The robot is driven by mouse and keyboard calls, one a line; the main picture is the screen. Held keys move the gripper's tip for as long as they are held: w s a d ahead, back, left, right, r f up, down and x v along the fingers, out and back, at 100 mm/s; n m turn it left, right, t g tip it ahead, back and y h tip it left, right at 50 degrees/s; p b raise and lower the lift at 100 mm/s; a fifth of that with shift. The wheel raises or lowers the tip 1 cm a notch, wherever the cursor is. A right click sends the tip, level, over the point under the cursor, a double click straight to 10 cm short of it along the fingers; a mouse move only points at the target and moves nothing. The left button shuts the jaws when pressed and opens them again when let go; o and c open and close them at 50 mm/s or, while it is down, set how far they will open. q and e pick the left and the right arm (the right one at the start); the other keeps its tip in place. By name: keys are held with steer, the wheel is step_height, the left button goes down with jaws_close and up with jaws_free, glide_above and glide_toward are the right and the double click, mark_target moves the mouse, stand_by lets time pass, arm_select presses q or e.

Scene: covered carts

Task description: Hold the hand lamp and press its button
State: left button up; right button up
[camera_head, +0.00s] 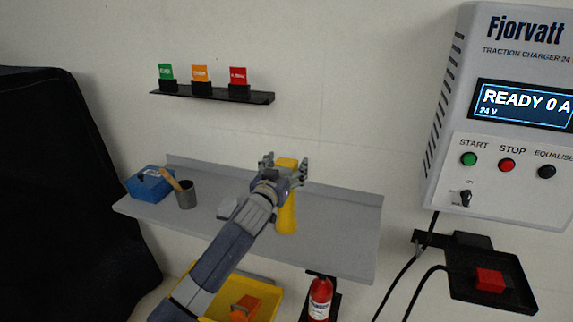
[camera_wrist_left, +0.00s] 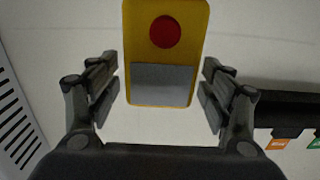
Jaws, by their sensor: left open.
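The yellow hand lamp (camera_head: 287,216) stands on the grey shelf (camera_head: 335,229), partly hidden behind my left gripper (camera_head: 284,168). In the left wrist view the yellow lamp (camera_wrist_left: 159,52) shows a round red spot (camera_wrist_left: 165,32), which looks like its button, and a grey panel below it. My left gripper (camera_wrist_left: 160,88) is open, with one finger on each side of the lamp. Gaps show between both fingers and the lamp in the wrist view. My right gripper is in neither view.
A blue box (camera_head: 150,184) and a grey cup (camera_head: 186,194) with a brush stand at the shelf's left. Coloured tags sit on a black wall rack (camera_head: 212,95). A charger (camera_head: 510,120) hangs at right. A yellow bin (camera_head: 212,308) and red extinguisher (camera_head: 320,298) are below.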

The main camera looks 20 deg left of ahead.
arm_select(q)
steer(key=shift+w, duration=0.1)
steer(key=c, duration=1.4)
steer(key=shift+c, duration=0.5)
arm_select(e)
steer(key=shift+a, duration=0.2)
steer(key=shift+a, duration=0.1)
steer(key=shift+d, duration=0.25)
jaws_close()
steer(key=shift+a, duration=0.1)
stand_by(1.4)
